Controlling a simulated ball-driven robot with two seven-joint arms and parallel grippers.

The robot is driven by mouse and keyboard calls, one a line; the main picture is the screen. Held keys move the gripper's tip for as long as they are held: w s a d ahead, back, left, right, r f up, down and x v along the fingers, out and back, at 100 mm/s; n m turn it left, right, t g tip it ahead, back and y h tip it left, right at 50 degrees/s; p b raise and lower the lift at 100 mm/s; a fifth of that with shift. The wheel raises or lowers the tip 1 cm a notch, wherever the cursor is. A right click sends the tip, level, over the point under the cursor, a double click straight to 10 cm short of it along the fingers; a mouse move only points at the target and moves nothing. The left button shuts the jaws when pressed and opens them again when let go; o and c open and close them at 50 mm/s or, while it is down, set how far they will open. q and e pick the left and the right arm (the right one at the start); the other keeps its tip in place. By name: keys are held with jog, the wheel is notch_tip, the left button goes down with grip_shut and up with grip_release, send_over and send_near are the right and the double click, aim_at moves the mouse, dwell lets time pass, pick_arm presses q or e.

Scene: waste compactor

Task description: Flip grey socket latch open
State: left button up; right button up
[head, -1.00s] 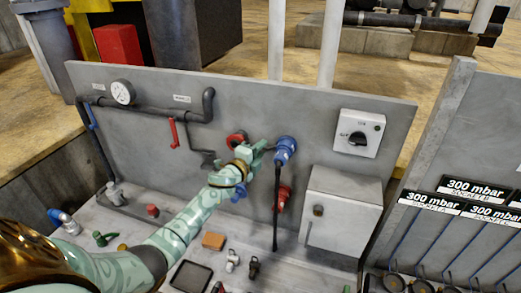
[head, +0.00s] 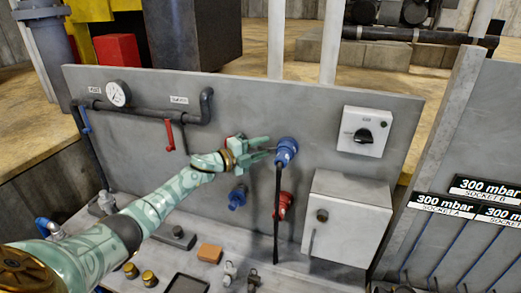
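My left gripper (head: 270,148) is in front of the upright grey panel (head: 330,130), its fingers spread and pointing right. Its tips are close to the left side of a blue connector (head: 287,148), from which a black cable hangs. I cannot tell whether they touch it. A red part (head: 231,139) shows partly behind the gripper. Below are a blue socket (head: 238,197) and a red socket (head: 283,205) on the panel. I cannot clearly pick out a grey socket latch; the hand may cover it. My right gripper is not in view.
A grey box (head: 346,220) and a black rotary switch (head: 364,135) are on the panel's right. A gauge (head: 118,93) and piping are on its left. Loose fittings and a brown block (head: 210,253) lie on the bench below. Labelled racks (head: 445,205) stand at right.

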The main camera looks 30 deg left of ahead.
pick_arm(q)
jog(key=shift+s+a, duration=0.25)
jog(key=shift+s, duration=0.2)
jog(key=b+v, duration=0.2)
jog(key=v, duration=1.3)
jog(key=shift+s, duration=0.15)
